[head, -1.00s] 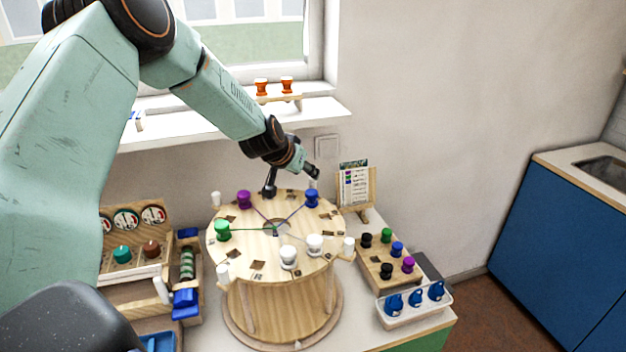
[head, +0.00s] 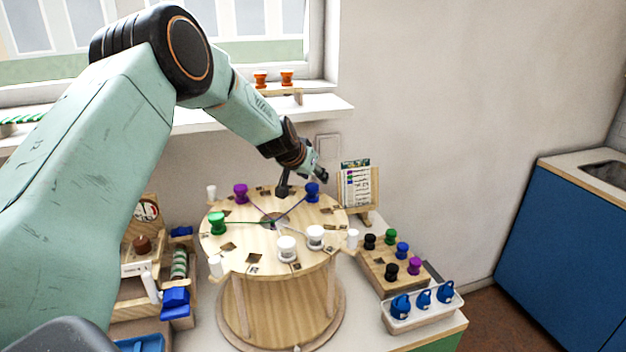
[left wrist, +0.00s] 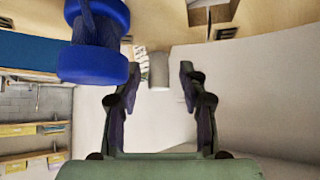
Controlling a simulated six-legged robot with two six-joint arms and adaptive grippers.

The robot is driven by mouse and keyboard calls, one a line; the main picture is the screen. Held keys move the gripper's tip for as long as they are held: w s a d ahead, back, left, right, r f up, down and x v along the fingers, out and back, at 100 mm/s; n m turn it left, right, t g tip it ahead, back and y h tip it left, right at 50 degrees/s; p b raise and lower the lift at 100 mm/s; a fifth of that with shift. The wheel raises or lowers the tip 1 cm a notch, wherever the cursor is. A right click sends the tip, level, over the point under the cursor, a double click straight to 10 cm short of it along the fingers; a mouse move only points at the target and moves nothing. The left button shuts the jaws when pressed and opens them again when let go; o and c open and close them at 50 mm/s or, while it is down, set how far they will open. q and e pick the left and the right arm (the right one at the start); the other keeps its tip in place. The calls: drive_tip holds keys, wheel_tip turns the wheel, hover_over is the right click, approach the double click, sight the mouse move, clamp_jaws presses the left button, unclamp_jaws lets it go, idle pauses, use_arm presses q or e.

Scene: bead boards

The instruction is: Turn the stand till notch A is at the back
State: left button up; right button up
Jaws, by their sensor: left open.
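The round wooden stand (head: 250,262) carries purple (head: 240,193), blue (head: 312,191), green (head: 217,223) and two white spools, with threads running to its centre. White pegs stick up around its rim, such as the front-left one (head: 216,266) and the right one (head: 352,238). Dark square marks lie on its top; I cannot read which notch is A. My left gripper (head: 322,176) is open at the stand's back-right rim, behind the blue spool. In the left wrist view, a pale peg (left wrist: 159,73) shows between the open fingertips, and the blue spool (left wrist: 95,42) is beside them. My right gripper is not in view.
A card on a small easel (head: 357,188) stands close to the right of the gripper. A spool board (head: 383,268) and a white tray with blue items (head: 420,314) are at the right. Racks with a blue clamp (head: 175,302) stand at the left. The window sill is behind.

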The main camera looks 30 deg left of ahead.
use_arm(q)
drive_tip(key=shift+w+f, duration=0.15)
drive_tip(key=shift+w, duration=0.1)
drive_tip(key=shift+s+d+r, duration=0.2)
drive_tip(key=shift+s+r, duration=0.25)
drive_tip(key=shift+s, duration=0.05)
drive_tip(key=c, duration=0.3)
drive_tip(key=shift+c, duration=0.9)
drive_tip(key=shift+w+a+f, duration=0.15)
drive_tip(key=shift+w+f, duration=0.1)
drive_tip(key=shift+c, duration=1.4)
clamp_jaws()
